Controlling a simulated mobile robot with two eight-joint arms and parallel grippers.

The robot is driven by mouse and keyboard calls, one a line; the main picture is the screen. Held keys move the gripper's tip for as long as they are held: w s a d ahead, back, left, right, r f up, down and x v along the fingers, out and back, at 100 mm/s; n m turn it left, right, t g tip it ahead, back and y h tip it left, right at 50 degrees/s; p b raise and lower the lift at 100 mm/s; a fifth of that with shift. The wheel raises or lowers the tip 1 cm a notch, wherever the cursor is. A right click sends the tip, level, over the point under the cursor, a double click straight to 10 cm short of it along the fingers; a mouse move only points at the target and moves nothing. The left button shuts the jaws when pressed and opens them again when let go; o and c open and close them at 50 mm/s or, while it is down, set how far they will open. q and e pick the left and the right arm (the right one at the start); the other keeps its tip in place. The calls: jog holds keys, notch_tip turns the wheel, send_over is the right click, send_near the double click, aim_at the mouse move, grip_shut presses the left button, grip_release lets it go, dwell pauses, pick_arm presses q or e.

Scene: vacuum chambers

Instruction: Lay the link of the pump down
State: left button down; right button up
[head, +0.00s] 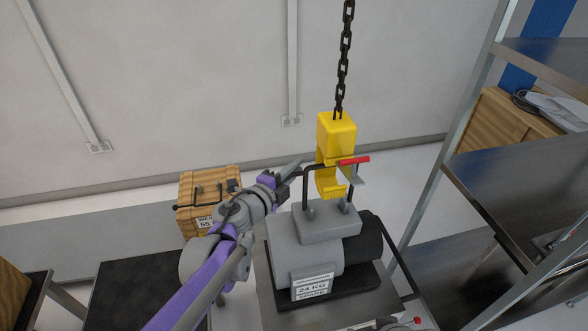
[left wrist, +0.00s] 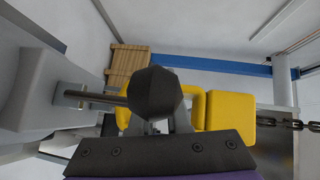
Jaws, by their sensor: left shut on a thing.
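The grey pump (head: 305,262) with a dark motor end and a "24 KG" label sits on a stand. Its dark link (head: 307,190) stands upright on its top. My left gripper (head: 287,172) is shut on the link's left end, at the top. In the left wrist view the link's dark knob (left wrist: 156,91) and thin bar are close up at the jaws. The yellow hook (head: 335,135), with a red lever (head: 353,160), hangs right at the link; I cannot tell if the link's bar lies inside it.
A chain (head: 343,60) holds the hook from above. A wooden crate (head: 190,222) with its own dark handle stands behind my left arm. Metal shelving (head: 530,150) rises on the right, with a wooden box (head: 495,125) behind it. A dark-topped table (head: 120,285) is at lower left.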

pick_arm(q)
jog(key=shift+s, duration=0.15)
dwell(0.8)
jog(key=shift+s+d+m+t+h, duration=0.25)
jog(key=shift+s+m+t, duration=0.2)
jog(key=shift+s, duration=0.35)
jog(key=s+d+f+m+h+b, duration=0.2)
jog(key=s+f+m+h+b, duration=0.7)
jog(key=m, duration=0.7)
jog(key=shift+s+d+f+h+b, duration=0.2)
jog(key=shift+s+h+b, duration=1.05)
jog(key=shift+s, duration=0.7)
jog(key=c, duration=0.9)
grip_release()
jog(key=shift+s+t, duration=0.1)
jog(key=shift+t, duration=0.15)
